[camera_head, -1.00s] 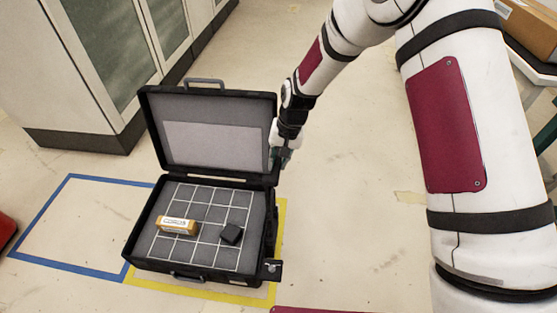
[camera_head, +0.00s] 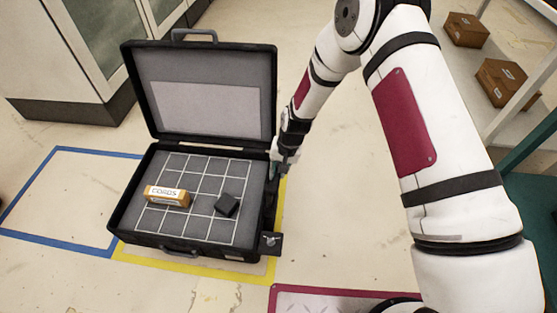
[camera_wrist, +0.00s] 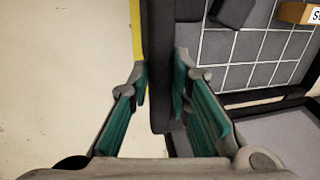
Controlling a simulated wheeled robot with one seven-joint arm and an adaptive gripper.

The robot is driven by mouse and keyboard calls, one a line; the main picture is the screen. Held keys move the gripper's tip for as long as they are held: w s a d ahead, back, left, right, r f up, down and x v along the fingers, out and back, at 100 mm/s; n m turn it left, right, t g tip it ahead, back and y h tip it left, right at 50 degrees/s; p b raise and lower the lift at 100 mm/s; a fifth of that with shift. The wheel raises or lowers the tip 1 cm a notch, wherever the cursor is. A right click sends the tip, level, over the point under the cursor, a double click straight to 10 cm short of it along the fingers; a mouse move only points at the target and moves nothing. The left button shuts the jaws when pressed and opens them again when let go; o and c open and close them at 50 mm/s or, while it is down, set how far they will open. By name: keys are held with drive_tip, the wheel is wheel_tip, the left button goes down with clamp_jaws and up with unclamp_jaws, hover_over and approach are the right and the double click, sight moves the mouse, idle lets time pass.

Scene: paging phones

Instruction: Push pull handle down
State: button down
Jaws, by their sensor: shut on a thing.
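A black case (camera_head: 120,215) stands open on the floor, its lid (camera_head: 265,90) upright at the back. A grey pull handle (camera_head: 195,33) sits on the lid's top edge and stands up. A second dark handle (camera_head: 180,250) is on the case's front side. My gripper (camera_head: 283,168) is at the case's right side, near the back corner where lid and base meet, well apart from the grey handle. In the wrist view, its green-padded fingers (camera_wrist: 160,75) straddle the black side wall of the case (camera_wrist: 160,40). The fingertip contact is partly hidden in the head view.
A yellow box labelled CORDS (camera_head: 167,196) and a small black block (camera_head: 227,205) lie on the case's gridded floor. A cabinet (camera_head: 70,60) stands behind left. Blue tape (camera_head: 60,242) marks bare floor at left. Cardboard boxes (camera_head: 500,80) are at the far right.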

wheel_tip(320, 180, down, 12)
drive_tip(key=b, duration=0.5)
drive_tip(key=shift+r, duration=0.25)
drive_tip(key=c, duration=1.6)
unclamp_jaws()
drive_tip(key=shift+f, duration=0.15)
drive_tip(key=shift+c, duration=0.2)
drive_tip(key=shift+o, duration=0.9)
wheel_tip(320, 180, up, 12)
drive_tip(key=d, duration=0.2)
drive_tip(key=shift+d, duration=0.15)
